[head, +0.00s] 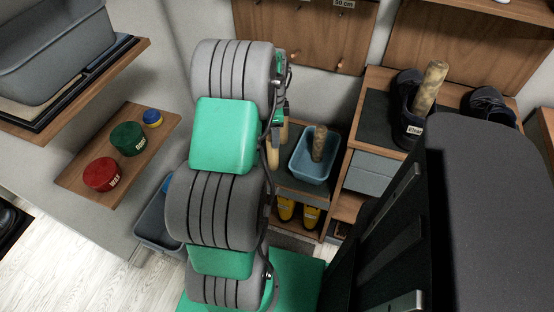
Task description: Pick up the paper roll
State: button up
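Two mottled tan-brown cylinders look like rolls, and I cannot tell which one is the paper roll. One roll (319,143) leans upright in a blue-grey bin (307,177) on a low shelf just right of my arm. The other roll (431,86) stands tilted out of a dark shoe (408,112) on the wooden cabinet at the right. My grey and green arm hides most of its own end. Green and tan pieces show behind its right edge, left of the bin; whether they belong to my gripper, and its opening, is unclear.
A wall shelf (72,179) at left holds red, green and blue tins. Another dark shoe (488,105) sits on the cabinet. Yellow-fronted shoes (310,217) stand below the bin. A large dark part, apparently mine, covers the lower right.

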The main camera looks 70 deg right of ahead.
aim_at(273, 153)
jog(key=shift+s+a+f, duration=0.15)
jog(key=shift+a+f, duration=0.05)
jog(key=shift+f, duration=0.05)
notch_tip(273, 153, down, 7)
jog(key=b, duration=0.1)
jog(key=shift+a, duration=0.45)
jog(key=shift+d, duration=0.2)
jog(key=shift+c, duration=1.1)
jog(key=shift+w+a+r, duration=0.2)
jog(key=shift+w+a, duration=0.05)
jog(key=shift+a, duration=0.15)
jog(key=c, duration=0.3)
jog(key=shift+d, duration=0.1)
jog(key=c, duration=0.6)
grip_shut()
